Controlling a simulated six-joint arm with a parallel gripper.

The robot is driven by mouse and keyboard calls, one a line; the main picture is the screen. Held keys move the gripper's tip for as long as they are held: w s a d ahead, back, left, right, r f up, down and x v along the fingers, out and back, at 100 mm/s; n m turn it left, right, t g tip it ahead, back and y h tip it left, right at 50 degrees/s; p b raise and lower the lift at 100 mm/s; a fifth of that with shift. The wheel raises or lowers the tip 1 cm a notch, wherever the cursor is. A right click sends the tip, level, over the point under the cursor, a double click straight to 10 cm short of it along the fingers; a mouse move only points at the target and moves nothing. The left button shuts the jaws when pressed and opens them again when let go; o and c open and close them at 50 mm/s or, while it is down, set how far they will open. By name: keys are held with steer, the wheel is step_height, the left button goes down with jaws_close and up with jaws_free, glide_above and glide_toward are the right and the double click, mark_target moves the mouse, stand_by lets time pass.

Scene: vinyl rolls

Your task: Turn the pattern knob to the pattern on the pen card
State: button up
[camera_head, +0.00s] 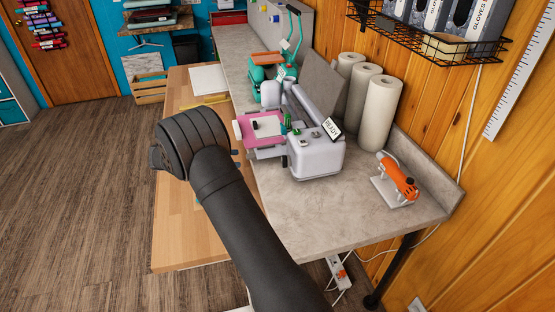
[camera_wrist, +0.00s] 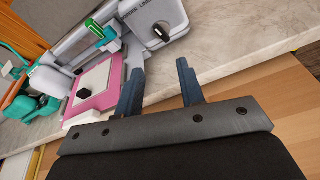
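The light grey machine (camera_head: 318,160) stands on the grey counter. In the wrist view a round dark knob with a pale mark (camera_wrist: 161,30) sits on its end housing (camera_wrist: 172,14); I cannot read which pattern it points to. A pink mat (camera_wrist: 103,99) with a white sheet (camera_wrist: 92,86) and a small black block (camera_wrist: 85,94) lies at the machine. I cannot identify a pen card for certain. My gripper (camera_wrist: 160,66) is open and empty, apart from the knob. In the head view my black wrist hides the fingers.
A small tilted screen (camera_head: 332,128) stands on the machine. A green piece (camera_wrist: 95,28) sits on its top. The wooden table (camera_head: 180,225) is mostly clear.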

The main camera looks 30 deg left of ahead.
steer(key=w+a+r+n+g, duration=0.1)
steer(key=a+r+n+g, duration=0.1)
steer(key=n, duration=0.2)
glide_toward(286, 161)
steer(key=x, duration=0.7)
steer(key=shift+w+a+f, duration=0.15)
steer(key=shift+w, duration=0.15)
steer(key=shift+c, duration=0.3)
jaws_close()
